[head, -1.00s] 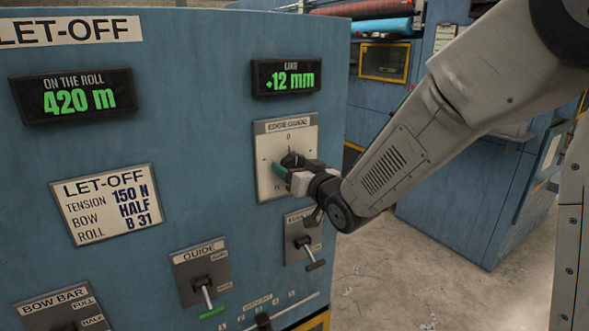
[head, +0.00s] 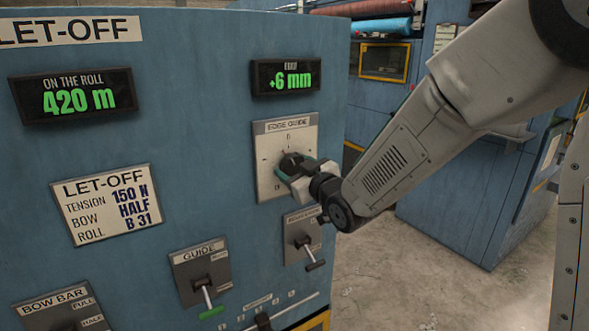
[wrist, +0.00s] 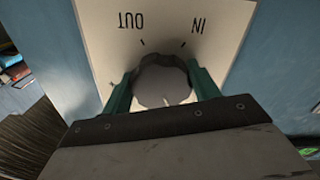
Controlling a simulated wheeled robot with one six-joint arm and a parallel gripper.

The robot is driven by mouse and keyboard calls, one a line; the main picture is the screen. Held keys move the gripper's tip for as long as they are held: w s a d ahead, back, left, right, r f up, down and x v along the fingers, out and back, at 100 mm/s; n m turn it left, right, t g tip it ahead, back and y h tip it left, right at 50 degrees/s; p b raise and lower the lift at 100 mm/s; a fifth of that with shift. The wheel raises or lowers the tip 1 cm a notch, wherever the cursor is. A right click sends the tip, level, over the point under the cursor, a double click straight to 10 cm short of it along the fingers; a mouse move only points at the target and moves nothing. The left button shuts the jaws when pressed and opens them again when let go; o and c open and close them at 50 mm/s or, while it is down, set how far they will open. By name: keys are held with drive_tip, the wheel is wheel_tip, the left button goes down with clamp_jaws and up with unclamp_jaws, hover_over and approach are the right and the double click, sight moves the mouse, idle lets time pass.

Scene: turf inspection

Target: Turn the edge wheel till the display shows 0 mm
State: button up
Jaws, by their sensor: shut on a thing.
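The edge wheel is a dark round knob (head: 289,162) on a pale plate labelled EDGE GUIDE (head: 272,150) on the blue let-off panel. My gripper (head: 294,173) is at the plate, shut on the knob. In the wrist view the grey knob (wrist: 161,83) sits between the two green fingers of my gripper (wrist: 162,92), one on each side. The words OUT and IN show upside down on the plate beyond it. The display (head: 286,76) above the plate reads +6 mm in green. Part of the knob is hidden by my gripper.
Below the plate is a small lever switch (head: 304,243). A GUIDE lever (head: 206,291) with a green tip and a BOW BAR switch (head: 70,325) are lower left. Another display (head: 74,96) reads 420 m. Open floor lies right of the panel.

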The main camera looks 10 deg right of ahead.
drive_tip(key=n, duration=0.6)
drive_tip(key=shift+n, duration=0.3)
idle(0.5)
drive_tip(key=o, duration=1)
drive_tip(key=shift+c, duration=0.2)
drive_tip(key=shift+r, duration=0.1)
drive_tip(key=v, duration=0.7)
drive_tip(key=shift+s+d, duration=0.25)
drive_tip(key=shift+s, duration=0.1)
